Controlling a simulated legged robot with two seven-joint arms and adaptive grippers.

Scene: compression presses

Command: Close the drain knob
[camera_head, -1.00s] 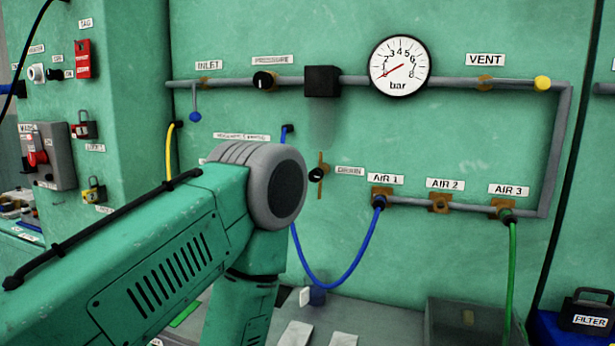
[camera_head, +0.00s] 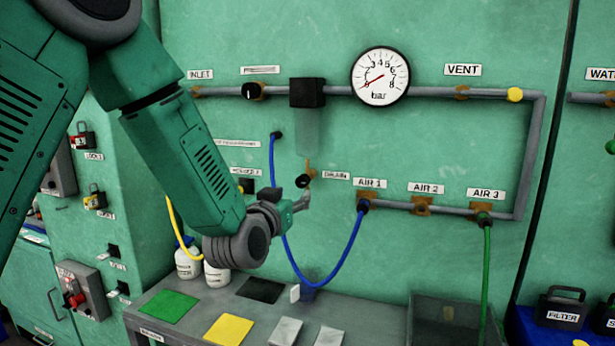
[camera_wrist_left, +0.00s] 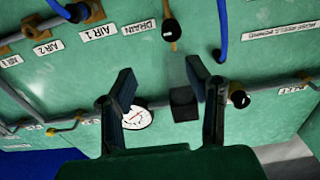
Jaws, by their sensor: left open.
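The drain knob (camera_head: 303,181) is a small black knob on a brass fitting, below the filter bowl and left of the DRAIN label (camera_head: 336,176). In the left wrist view, turned upside down, the drain knob (camera_wrist_left: 171,30) is at the top, beyond the fingertips. My left gripper (camera_head: 302,197) is just below and in front of the knob in the head view. My right gripper is not in view.
A blue hose (camera_head: 290,262) hangs close behind my left gripper. The gauge (camera_head: 380,77), black-topped filter (camera_head: 307,92) and grey pipe are above. A bench with yellow (camera_head: 228,329) and green (camera_head: 168,307) pads is below. White bottles (camera_head: 188,263) stand beside my wrist.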

